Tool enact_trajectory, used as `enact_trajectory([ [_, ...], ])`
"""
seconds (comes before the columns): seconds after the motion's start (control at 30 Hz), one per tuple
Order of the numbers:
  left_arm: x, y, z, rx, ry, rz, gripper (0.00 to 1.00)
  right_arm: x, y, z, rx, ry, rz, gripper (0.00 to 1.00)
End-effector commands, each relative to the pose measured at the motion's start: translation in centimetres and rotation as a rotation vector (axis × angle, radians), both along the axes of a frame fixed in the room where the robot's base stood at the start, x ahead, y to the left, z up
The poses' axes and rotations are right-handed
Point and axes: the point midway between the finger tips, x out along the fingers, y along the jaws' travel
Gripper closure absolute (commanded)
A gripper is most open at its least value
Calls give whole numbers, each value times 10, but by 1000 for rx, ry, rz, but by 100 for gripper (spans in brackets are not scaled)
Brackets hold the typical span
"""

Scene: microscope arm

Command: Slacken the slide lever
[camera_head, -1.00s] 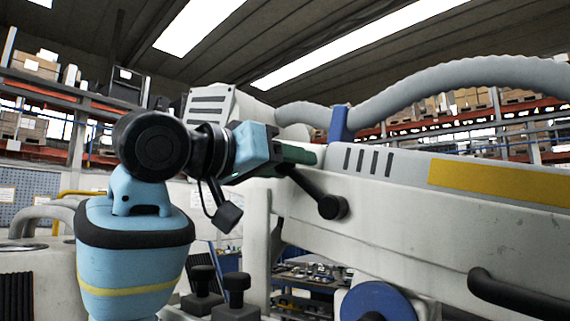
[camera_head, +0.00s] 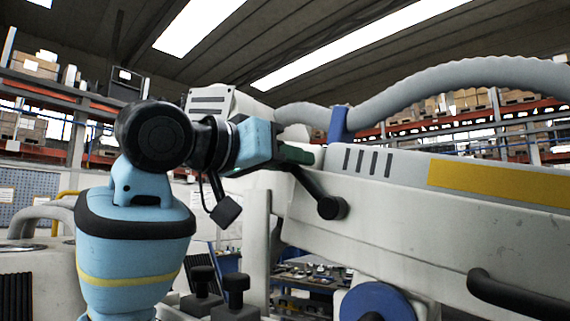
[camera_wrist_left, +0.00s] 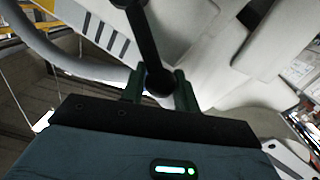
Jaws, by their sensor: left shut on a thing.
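The slide lever (camera_head: 311,187) is a black bar on the side of the white microscope arm (camera_head: 430,220). It slopes from a round black end at its lower right up to my left gripper (camera_head: 298,154). In the left wrist view the lever (camera_wrist_left: 144,35) runs down to a black ball end between the two green fingers of my left gripper (camera_wrist_left: 160,88). The gripper is shut on that ball end, which the fingers hide in the head view. My right gripper is in neither view.
A blue clamp (camera_head: 340,124) and a grey corrugated hose (camera_head: 450,80) are above the lever. A black handle (camera_head: 515,297) and a blue disc (camera_head: 377,301) are lower right. Black knobs (camera_head: 236,283) stand below my left arm.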

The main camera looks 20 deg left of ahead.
Motion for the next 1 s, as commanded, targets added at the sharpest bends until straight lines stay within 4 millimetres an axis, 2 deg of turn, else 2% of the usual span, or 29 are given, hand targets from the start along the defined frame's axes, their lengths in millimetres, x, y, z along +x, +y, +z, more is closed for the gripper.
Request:
enact_trajectory([
  [0.5, -13, -34, 20, 426, -156, 1, 100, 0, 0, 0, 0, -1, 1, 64],
  [1.0, -25, -67, 21, 787, -287, 0, 100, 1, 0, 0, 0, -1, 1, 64],
])
